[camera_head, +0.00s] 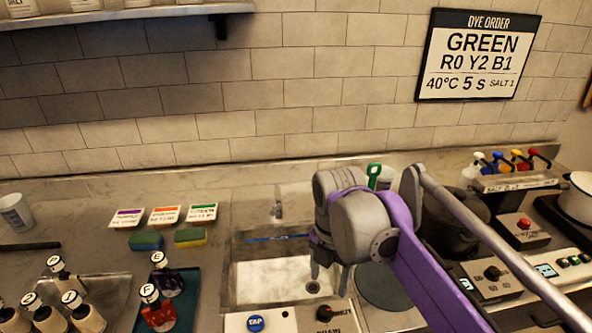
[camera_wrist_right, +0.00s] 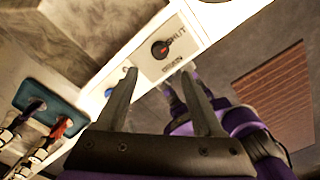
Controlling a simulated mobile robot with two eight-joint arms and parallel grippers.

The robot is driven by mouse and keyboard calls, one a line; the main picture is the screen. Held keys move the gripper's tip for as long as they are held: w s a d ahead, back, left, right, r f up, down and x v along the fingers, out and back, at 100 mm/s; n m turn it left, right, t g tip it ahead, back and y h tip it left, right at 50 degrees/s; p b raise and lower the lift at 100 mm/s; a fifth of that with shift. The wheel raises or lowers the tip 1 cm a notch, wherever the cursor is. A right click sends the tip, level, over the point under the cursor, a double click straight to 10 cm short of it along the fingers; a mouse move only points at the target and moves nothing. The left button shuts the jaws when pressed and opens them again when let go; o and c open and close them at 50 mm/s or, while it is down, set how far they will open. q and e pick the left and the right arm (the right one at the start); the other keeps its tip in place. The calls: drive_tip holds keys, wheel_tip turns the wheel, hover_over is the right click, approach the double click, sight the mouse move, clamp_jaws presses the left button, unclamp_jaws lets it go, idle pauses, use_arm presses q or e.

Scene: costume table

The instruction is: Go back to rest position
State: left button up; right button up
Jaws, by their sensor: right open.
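My right arm, purple and grey, comes in from the right in the head view. My right gripper (camera_head: 330,280) points down over the front of the sink (camera_head: 240,262), its fingers apart. In the right wrist view the two fingers of my right gripper (camera_wrist_right: 158,76) are spread with nothing between them. A purple part of mine (camera_wrist_right: 228,122) shows behind the right finger in that view, beyond the counter edge. My left arm is not in the head view.
A tap button (camera_head: 256,322) and a drain knob (camera_head: 324,313) sit on the sink's front panel. Stamps on a teal tray (camera_head: 183,285) stand left of the sink. A brown mat (camera_wrist_right: 272,92) lies on the floor.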

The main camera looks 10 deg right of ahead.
drive_tip(key=s+d+f+m+t+p, duration=0.1)
drive_tip(key=s+f+m, duration=0.5)
drive_tip(key=m, duration=0.7)
drive_tip(key=s+d+f+m+t+p, duration=0.2)
drive_tip(key=s+d+f+m+t, duration=0.2)
drive_tip(key=s+m, duration=0.4)
wheel_tip(320, 180, down, 2)
drive_tip(key=d+m, duration=0.1)
drive_tip(key=m, duration=0.5)
drive_tip(key=shift+d+f, duration=0.25)
drive_tip(key=shift+d, duration=0.05)
drive_tip(key=shift+s, duration=0.1)
